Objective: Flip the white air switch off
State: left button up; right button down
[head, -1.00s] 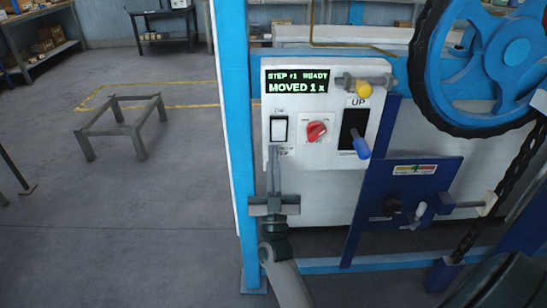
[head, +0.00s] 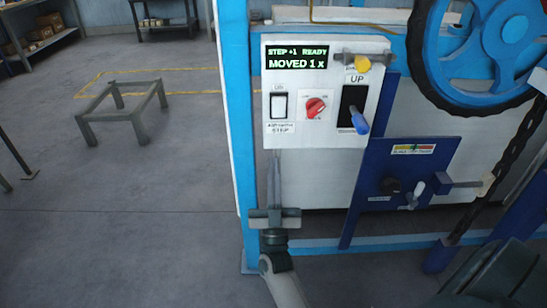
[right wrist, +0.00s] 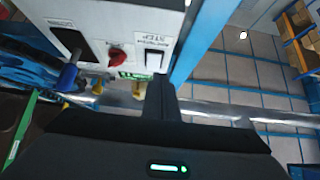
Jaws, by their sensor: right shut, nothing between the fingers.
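The white air switch (head: 278,106) is a white rocker in a black frame, at the left of the white control panel (head: 328,134). It also shows in the right wrist view (right wrist: 155,60), just beyond my fingertips. My right gripper (head: 275,156) is shut and empty, its fingers pointing up. In the head view its tips are at the panel's lower edge, below the switch and its label. They cover no part of the switch there. I cannot tell whether they touch the panel. My left gripper is not in view.
A red knob (head: 315,107) and a blue-handled lever (head: 359,122) sit right of the switch. A yellow knob (head: 363,63) is above. The display (head: 297,57) reads "STEP +1 READY, MOVED 1 x". A blue post (head: 236,120) stands left of the panel.

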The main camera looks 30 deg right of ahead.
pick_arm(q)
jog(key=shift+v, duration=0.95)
pick_arm(e)
jog(key=shift+f+v, duration=0.2)
jog(key=shift+v, duration=1.2)
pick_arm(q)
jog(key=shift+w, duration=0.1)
pick_arm(e)
jog(key=shift+w+d, duration=0.1)
jog(key=shift+w, duration=0.1)
